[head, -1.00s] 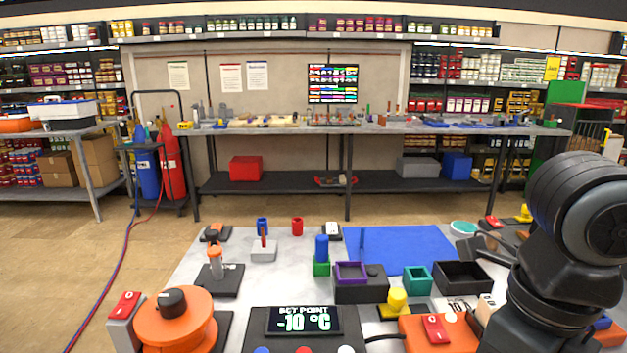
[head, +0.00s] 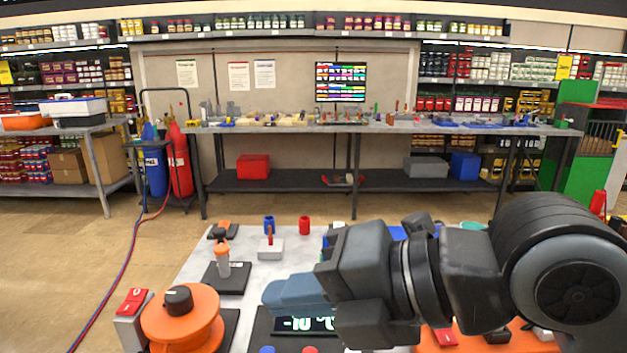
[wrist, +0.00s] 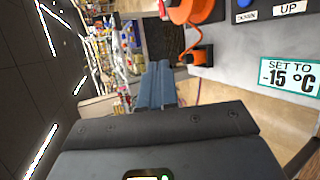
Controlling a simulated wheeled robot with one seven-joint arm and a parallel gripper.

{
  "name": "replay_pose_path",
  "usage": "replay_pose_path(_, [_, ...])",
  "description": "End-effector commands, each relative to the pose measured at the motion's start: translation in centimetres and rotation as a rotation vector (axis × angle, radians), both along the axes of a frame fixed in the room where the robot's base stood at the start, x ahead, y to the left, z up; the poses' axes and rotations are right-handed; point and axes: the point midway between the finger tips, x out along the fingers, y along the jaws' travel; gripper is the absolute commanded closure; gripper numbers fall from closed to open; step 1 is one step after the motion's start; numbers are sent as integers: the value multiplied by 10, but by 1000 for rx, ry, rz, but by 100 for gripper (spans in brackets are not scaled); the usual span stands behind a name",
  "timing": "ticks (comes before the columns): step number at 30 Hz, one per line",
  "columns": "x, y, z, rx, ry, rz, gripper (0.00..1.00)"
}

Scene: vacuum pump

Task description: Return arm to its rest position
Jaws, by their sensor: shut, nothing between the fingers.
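My gripper (head: 297,293) reaches in from the right in the head view, its blue-grey fingers pointing left above the front of the work table (head: 205,262). In the wrist view the fingers (wrist: 157,84) are together and hold nothing. My arm hides much of the table's right side.
An orange-capped bottle (head: 222,260) stands on a black base near the fingers. A "SET TO -15 °C" sign (wrist: 290,77) shows in the wrist view.

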Motion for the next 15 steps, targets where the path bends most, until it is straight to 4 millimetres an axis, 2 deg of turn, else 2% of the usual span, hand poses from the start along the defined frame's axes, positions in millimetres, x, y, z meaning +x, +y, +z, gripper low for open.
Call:
replay_pose_path(3, [3,15,21,235,87,-101,100])
replay_pose_path(8, [11,17,39,529,224,-244,100])
replay_pose_path(11, [15,11,42,700,320,-334,100])
replay_pose_path(15, [19,-4,34,923,454,-462,100])
